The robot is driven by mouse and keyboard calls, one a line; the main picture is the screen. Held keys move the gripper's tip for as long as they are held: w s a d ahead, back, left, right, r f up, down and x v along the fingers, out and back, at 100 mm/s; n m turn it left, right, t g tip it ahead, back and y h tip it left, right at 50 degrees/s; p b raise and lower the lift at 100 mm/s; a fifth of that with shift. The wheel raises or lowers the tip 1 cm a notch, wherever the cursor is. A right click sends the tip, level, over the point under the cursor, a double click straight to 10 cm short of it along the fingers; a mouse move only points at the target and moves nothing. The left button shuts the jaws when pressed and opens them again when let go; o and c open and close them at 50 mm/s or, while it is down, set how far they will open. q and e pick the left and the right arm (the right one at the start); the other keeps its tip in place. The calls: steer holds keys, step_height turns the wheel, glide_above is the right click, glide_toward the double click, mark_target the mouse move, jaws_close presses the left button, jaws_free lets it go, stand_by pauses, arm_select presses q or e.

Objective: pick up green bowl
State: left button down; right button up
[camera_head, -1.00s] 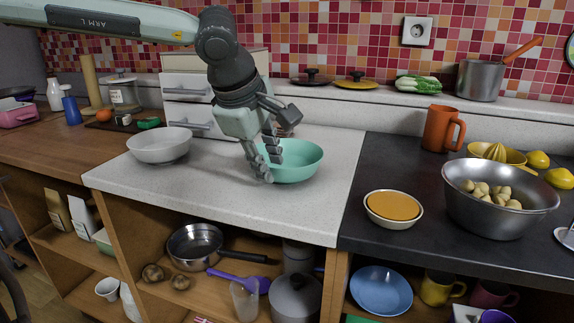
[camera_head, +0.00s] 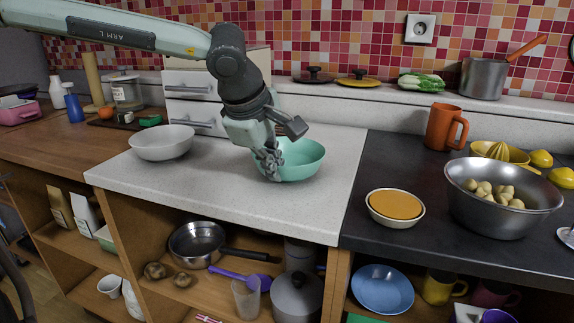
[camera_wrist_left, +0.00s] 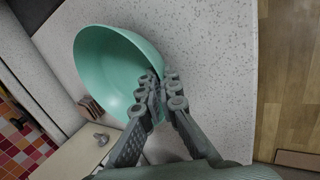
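The green bowl (camera_head: 303,158) is upright on the light speckled counter, left of the dark counter's edge. My left gripper (camera_head: 269,166) is at the bowl's left front side, fingers pointing down. In the left wrist view, the fingers (camera_wrist_left: 163,90) are close together with the rim of the green bowl (camera_wrist_left: 108,68) between them, one finger inside and one outside. The gripper looks shut on that rim. My right gripper is in neither view.
A white bowl (camera_head: 162,142) stands to the left on the same counter. White drawers (camera_head: 193,108) are behind my gripper. On the dark counter are an orange mug (camera_head: 441,127), a small orange-filled bowl (camera_head: 395,206) and a metal bowl (camera_head: 500,214). The front of the light counter is clear.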

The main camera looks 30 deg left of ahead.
arm_select(q)
step_height(320, 180, up, 4)
steer(key=shift+r, duration=0.1)
steer(key=s+a+r, duration=0.1)
steer(key=a+r, duration=0.5)
steer(key=a, duration=0.5)
steer(key=shift+a+r, duration=0.35)
steer(key=shift+r, duration=0.05)
